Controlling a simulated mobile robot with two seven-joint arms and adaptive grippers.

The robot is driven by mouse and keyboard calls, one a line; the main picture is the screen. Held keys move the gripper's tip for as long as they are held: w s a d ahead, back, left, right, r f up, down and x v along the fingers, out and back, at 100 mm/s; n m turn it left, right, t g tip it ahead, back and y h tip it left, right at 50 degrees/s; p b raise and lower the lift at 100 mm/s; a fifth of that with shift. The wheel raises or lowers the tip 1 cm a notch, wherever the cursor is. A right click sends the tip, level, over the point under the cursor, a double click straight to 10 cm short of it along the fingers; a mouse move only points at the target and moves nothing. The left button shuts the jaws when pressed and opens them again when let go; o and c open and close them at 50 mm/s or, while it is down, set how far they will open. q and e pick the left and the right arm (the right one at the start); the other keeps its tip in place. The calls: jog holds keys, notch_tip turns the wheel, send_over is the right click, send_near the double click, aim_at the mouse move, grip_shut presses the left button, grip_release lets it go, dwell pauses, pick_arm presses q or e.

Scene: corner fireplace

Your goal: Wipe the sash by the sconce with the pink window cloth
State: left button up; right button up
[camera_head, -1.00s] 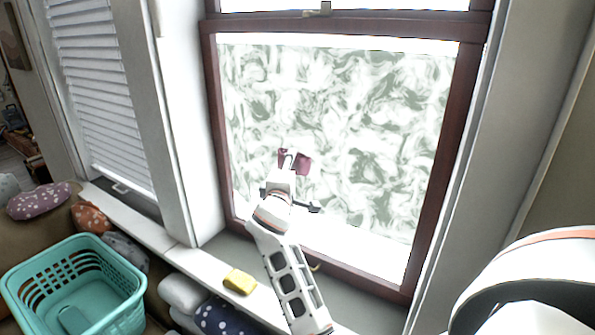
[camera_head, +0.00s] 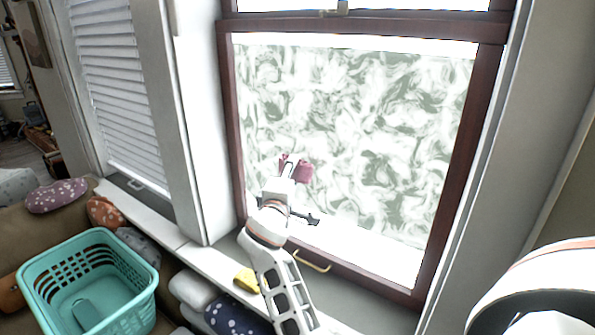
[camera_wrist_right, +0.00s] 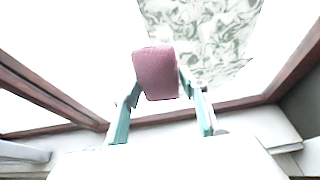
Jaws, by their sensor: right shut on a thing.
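The window sash (camera_head: 461,165) has a dark red-brown frame. Its pane (camera_head: 385,120) carries a grey-green swirling film, with bare bright strips along the top and bottom. My right gripper (camera_head: 292,168) is shut on the pink window cloth (camera_head: 304,173) in front of the lower left part of the pane. No sconce shows. My left gripper is not in view.
A yellow sponge-like item (camera_head: 245,279) lies on the white sill, partly behind my arm. A brass handle (camera_head: 311,262) is on the lower rail. A teal basket (camera_head: 140,300) stands at lower left, near several cushions (camera_head: 57,195). White blinds (camera_head: 118,90) hang at left.

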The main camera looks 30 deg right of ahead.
jog(key=shift+s+a, duration=0.15)
jog(key=shift+a, duration=0.2)
jog(key=shift+a+f, duration=0.1)
